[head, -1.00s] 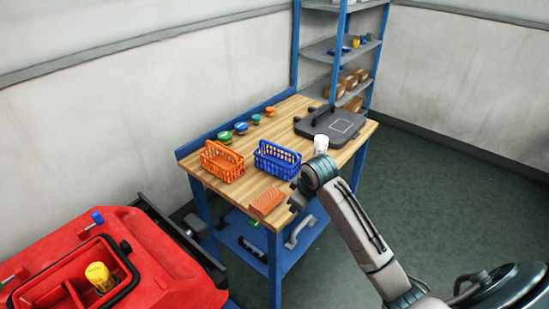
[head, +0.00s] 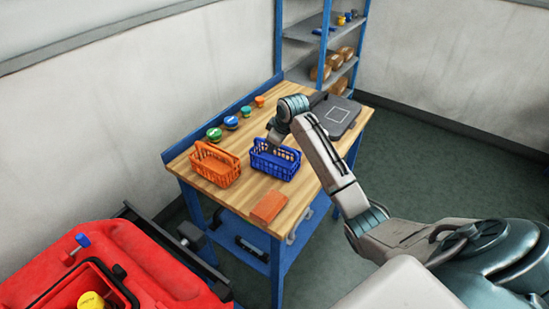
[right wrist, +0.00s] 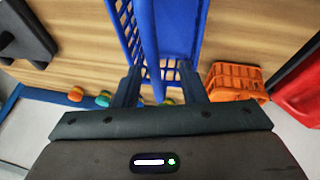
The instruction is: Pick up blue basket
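The blue basket (head: 276,163) stands upright on the wooden workbench, right of the orange basket (head: 214,168). My right gripper (head: 272,136) is low over the blue basket at its handle. In the right wrist view the blue basket (right wrist: 181,28) reaches between my two fingers (right wrist: 160,82), which stand wide apart on either side of a blue bar, probably the handle. The gripper looks open, with gaps between the fingers and the bar. The head view hides the fingertips behind the wrist. My left gripper is in neither view.
An orange-brown block (head: 268,207) lies in front of the blue basket. Several round coloured containers (head: 231,122) line the bench's back edge. A dark flat case (head: 336,115) lies at the far right end. A red machine (head: 130,262) stands at the lower left.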

